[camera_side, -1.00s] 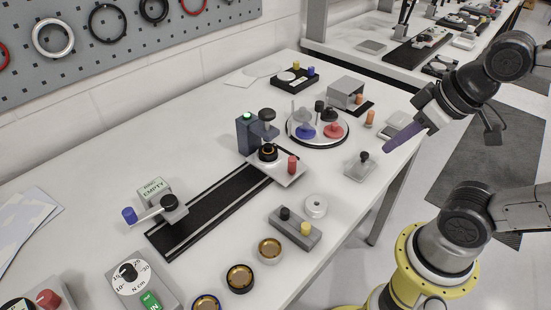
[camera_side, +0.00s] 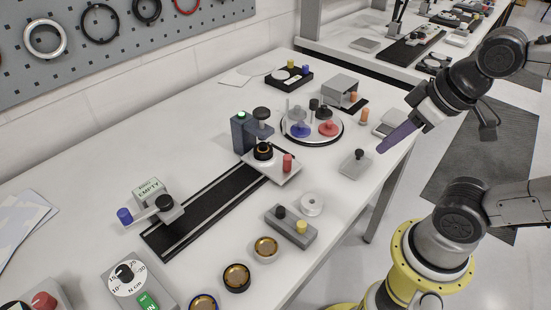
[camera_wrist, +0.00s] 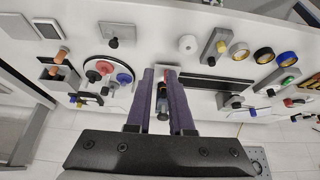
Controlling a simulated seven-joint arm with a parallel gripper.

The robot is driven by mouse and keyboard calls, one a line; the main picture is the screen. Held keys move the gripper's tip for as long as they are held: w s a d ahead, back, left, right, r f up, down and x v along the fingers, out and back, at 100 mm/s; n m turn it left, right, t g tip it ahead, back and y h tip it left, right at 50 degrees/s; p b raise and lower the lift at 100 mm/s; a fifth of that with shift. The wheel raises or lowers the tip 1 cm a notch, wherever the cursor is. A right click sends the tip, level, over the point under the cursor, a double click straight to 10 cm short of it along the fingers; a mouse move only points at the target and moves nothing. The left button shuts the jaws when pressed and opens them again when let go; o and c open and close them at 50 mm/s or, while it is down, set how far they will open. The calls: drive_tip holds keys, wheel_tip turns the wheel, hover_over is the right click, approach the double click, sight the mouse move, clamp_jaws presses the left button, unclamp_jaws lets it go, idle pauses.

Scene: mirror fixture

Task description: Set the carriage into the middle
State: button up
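The carriage, a light plate (camera_side: 292,176) with a red knob (camera_side: 287,162), sits at the far right end of the black rail (camera_side: 205,208). The rail (camera_wrist: 212,84) runs to the right there.
A small unit marked EMPTY (camera_side: 150,190) with a blue-knobbed lever stands at the rail's near end. A grey block with black and yellow knobs (camera_side: 291,226) stands in front of the rail. A round tray (camera_side: 336,137) with coloured knobs is behind the carriage. The rail's middle is clear.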

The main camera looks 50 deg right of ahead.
drive_tip(key=o, duration=0.5)
drive_tip(key=shift+n+g, duration=0.3)
drive_tip(key=shift+n, duration=0.1)
drive_tip(key=w+r, duration=0.1)
drive_tip(key=r, duration=0.1)
drive_tip(key=w+r, duration=0.2)
drive_tip(key=shift+w+a+r, duration=0.1)
drive_tip(key=shift+w+r, duration=0.05)
drive_tip(key=shift+w, duration=0.1)
drive_tip(key=n+g, duration=0.2)
drive_tip(key=g, duration=0.3)
hover_over(288, 156)
wheel_tip(288, 156, down, 6)
wheel_tip(288, 156, down, 13)
clamp_jaws()
